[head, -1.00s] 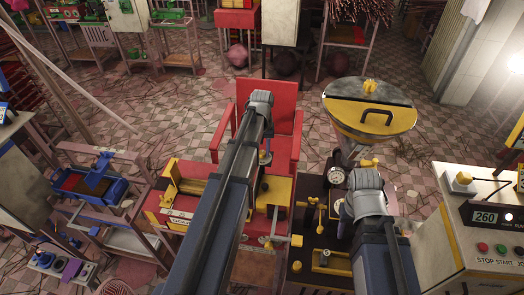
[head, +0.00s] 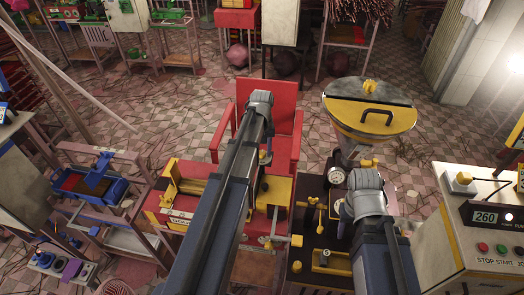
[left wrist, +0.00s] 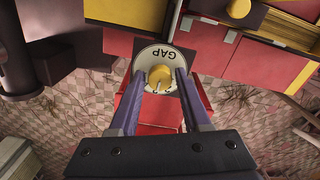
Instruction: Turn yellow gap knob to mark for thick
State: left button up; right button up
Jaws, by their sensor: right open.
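The yellow gap knob (left wrist: 160,77) sits on a round white dial (left wrist: 158,57) marked GAP, near the middle of the left wrist view. In the head view the left arm covers the knob and dial. My right gripper (head: 366,182) is over the dark machine panel; its fingers are hidden behind its own wrist. The "thick" mark cannot be read.
A red and yellow extruder (head: 172,205) is by my left arm. A yellow-lidded hopper (head: 370,108) stands beyond my right arm, and a control box showing 260 (head: 485,217) at right. A red chair-like frame (head: 270,100) stands behind.

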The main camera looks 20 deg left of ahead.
aim_at(262, 152)
pick_arm(q)
jog(key=shift+o, duration=1.2)
notch_tip(262, 152, up, 8)
jog(key=p, duration=0.8)
jog(key=shift+f, duration=0.1)
jog(key=s+d+f+m+b, duration=0.4)
jog(key=s+d, duration=0.5)
jog(key=d, duration=0.3)
jog(key=s+d+f+m+y+b, duration=0.1)
jog(key=s+d+f+m+b, duration=0.4)
jog(key=s+d, duration=0.4)
jog(key=d+m, duration=0.1)
jog(key=d, duration=0.2)
jog(key=shift+s+f+b, duration=0.15)
jog(key=shift+s+b, duration=0.15)
jog(key=shift+s, duration=0.1)
